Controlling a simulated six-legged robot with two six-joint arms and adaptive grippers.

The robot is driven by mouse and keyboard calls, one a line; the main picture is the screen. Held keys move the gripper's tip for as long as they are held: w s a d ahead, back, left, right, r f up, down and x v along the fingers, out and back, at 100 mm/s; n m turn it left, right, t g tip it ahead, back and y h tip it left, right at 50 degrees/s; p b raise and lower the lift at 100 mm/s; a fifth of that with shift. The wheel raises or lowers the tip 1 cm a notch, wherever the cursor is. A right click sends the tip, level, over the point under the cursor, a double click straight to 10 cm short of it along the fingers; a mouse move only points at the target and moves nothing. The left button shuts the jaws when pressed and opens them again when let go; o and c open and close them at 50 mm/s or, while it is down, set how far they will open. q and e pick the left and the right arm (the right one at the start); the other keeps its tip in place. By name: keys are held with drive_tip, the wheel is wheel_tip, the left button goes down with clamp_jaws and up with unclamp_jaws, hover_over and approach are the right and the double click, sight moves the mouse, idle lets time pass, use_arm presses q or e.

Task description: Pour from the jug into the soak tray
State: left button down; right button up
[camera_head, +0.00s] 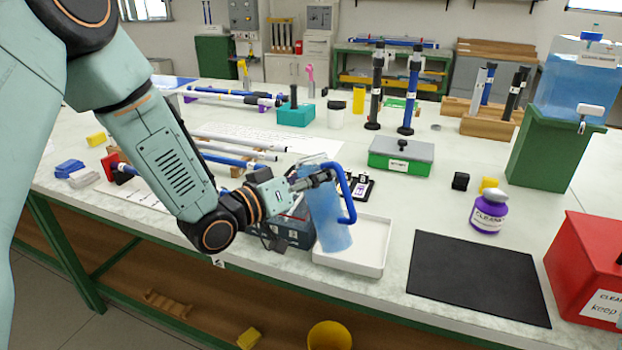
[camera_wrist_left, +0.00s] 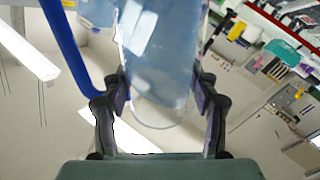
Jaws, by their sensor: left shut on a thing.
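The jug (camera_head: 330,220) is a translucent blue vessel with a dark blue loop handle on its right side in the head view. My left gripper (camera_head: 318,180) is shut on it near its upper part. The jug leans slightly in the picture, and its lower end overlaps the left part of the white soak tray (camera_head: 375,262). I cannot tell its height above the tray, and no stream shows. In the left wrist view the jug (camera_wrist_left: 160,55) fills the space between the fingers (camera_wrist_left: 160,95), with the blue handle at left. My right gripper is out of view.
A dark box (camera_head: 293,232) stands left of the tray. A green-and-grey box (camera_head: 401,154) stands behind.

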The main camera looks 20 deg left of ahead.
use_arm(q)
drive_tip(key=shift+w, duration=0.1)
drive_tip(key=shift+n+p, duration=0.45)
drive_tip(key=shift+n, duration=0.25)
idle(1.0)
drive_tip(key=shift+f+n, duration=0.1)
drive_tip(key=shift+n, duration=0.5)
idle(0.4)
drive_tip(key=shift+f, duration=0.15)
idle(0.7)
